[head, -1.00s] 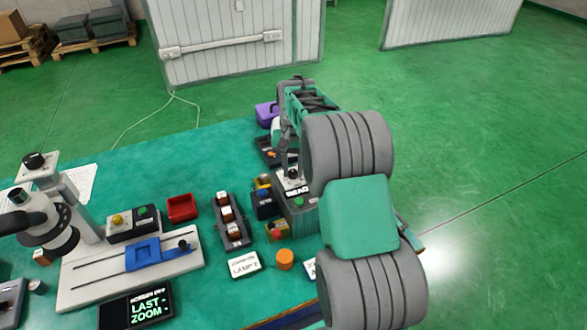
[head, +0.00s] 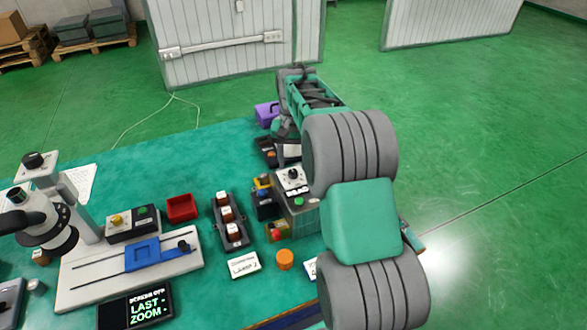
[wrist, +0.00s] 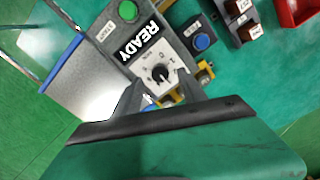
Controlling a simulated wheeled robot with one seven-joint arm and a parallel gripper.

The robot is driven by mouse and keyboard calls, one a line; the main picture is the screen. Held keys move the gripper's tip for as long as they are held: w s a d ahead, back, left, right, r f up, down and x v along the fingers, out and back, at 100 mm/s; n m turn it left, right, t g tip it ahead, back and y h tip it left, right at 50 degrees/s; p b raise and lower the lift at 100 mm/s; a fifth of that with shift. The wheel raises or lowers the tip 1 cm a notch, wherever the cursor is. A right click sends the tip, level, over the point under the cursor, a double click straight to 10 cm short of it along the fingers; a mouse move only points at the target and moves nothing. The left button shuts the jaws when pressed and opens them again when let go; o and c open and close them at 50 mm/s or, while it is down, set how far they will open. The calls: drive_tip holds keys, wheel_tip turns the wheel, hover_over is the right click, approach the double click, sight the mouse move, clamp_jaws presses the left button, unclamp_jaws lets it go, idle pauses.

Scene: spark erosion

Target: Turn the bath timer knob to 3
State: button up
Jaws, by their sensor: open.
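The bath timer knob (wrist: 160,73) is a small black dial on a white plate in the wrist view. In the head view the knob (head: 293,174) sits on top of a grey-green box (head: 306,228). Its marks are too small to read surely. Beside the plate are a "READY" display (wrist: 138,40) and a green START button (wrist: 128,10). My gripper (wrist: 162,96) is open and empty, its fingers pointing toward the knob from above and apart from it. In the head view its fingertips are hard to make out behind my arm.
A blue button box (wrist: 202,42) stands close beside the knob plate. A purple case (head: 266,113) is behind.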

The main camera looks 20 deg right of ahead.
sight(293, 172)
drive_tip(key=shift+r, duration=2.4)
